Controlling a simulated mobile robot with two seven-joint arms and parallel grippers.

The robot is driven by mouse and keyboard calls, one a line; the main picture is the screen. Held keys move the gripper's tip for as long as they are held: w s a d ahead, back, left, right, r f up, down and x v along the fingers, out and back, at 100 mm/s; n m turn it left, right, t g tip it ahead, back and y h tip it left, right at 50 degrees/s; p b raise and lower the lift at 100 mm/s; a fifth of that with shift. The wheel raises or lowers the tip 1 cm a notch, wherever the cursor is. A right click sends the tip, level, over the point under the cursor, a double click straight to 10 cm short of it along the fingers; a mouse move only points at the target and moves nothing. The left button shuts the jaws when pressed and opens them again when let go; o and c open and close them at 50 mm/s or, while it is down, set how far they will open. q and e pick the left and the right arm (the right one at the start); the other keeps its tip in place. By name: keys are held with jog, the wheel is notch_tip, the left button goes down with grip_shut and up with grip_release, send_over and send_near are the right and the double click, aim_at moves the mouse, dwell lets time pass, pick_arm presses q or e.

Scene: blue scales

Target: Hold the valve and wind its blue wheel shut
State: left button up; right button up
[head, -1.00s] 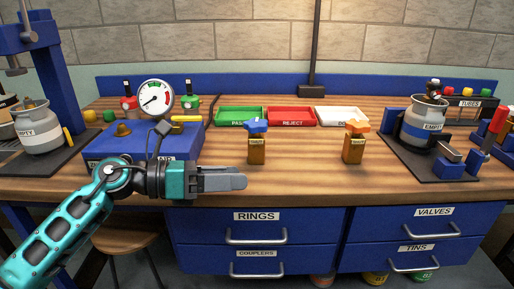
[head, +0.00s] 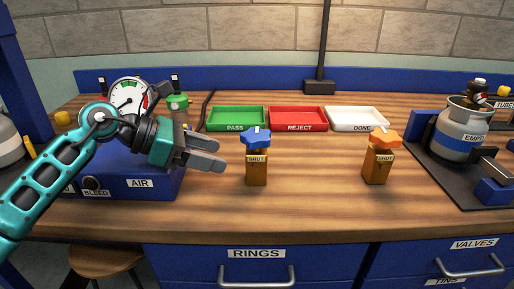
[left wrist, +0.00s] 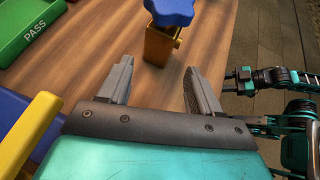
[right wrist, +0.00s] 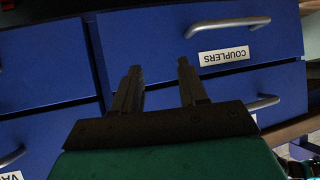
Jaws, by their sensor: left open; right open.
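The valve with the blue wheel stands upright on the bench, a brass body (head: 256,172) labelled SHUT with a blue star-shaped wheel (head: 256,141) on top. In the left wrist view the blue wheel (left wrist: 170,11) and brass body (left wrist: 158,46) lie beyond the fingertips, partly cut off at the top. My left gripper (head: 222,156) is open and empty, to the left of the valve and apart from it; its spread fingers (left wrist: 160,78) show in the left wrist view. My right gripper (right wrist: 158,75) is open and empty in front of the blue drawers, out of the head view.
A similar valve with an orange wheel (head: 385,139) stands to the right. Green PASS (head: 237,127), red REJECT (head: 299,127) and white DONE (head: 361,128) trays lie behind. A blue AIR box (head: 142,196) with a gauge is left, a grey canister (head: 457,142) right. Bench between valves is clear.

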aim_at(252, 166)
pick_arm(q)
jog(key=b+x, duration=0.2)
jog(key=x, duration=0.7)
jog(key=shift+d+f, duration=0.15)
jog(key=shift+d, duration=0.25)
